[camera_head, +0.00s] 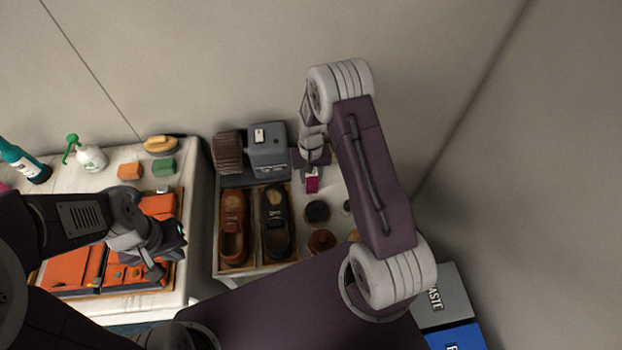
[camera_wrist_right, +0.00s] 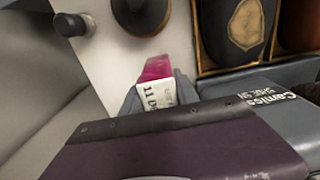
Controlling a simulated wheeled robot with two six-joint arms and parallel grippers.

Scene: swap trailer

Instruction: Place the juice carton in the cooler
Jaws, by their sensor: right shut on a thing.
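My right gripper (camera_head: 312,172) is shut on a small magenta and white box (camera_head: 312,185), right of the grey machine. In the right wrist view the box (camera_wrist_right: 156,70) sits between the grey fingers, with part of a printed white label showing. I cannot tell whether it is a juice carton. My left gripper (camera_head: 168,250) hangs over the orange leather at left; its fingers look apart and empty. I see no cooler in either view.
A tray with a brown shoe (camera_head: 233,226) and a black shoe (camera_head: 276,220) stands in the middle. Round tins (camera_head: 317,211) lie to its right. Bottles, orange and green blocks are at left. A grey bin (camera_head: 442,292) and a blue bin (camera_head: 458,337) stand lower right.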

